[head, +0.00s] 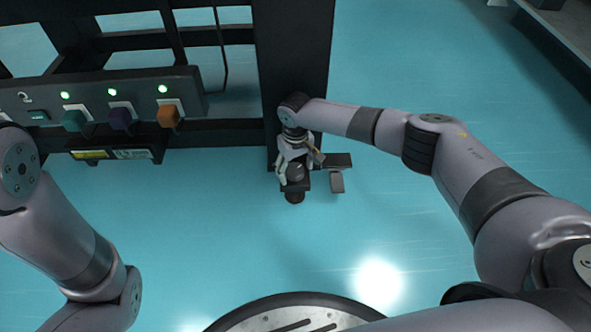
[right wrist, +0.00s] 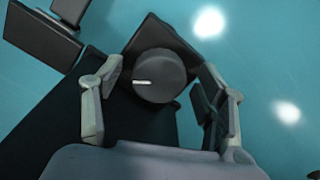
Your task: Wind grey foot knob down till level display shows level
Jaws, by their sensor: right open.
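The dark grey foot knob (right wrist: 158,75) shows in the right wrist view as a round cap with a white mark pointing left. It also shows in the head view (head: 296,173), low by the foot of the black frame post. My right gripper (right wrist: 161,70) is open, with one finger on each side of the knob. Gaps show between the fingers and the knob. In the head view the right gripper (head: 295,165) reaches down over the knob. I cannot make out a level reading in either view. My left gripper is out of view; only its arm shows.
A black post (head: 293,55) rises behind the knob. Dark flat plates (head: 337,161) stick out just right of it. A control panel (head: 140,88) with green lights and teal, purple and orange knobs is at the left. A labelled box (head: 115,153) sits below it. The turquoise floor is clear in front.

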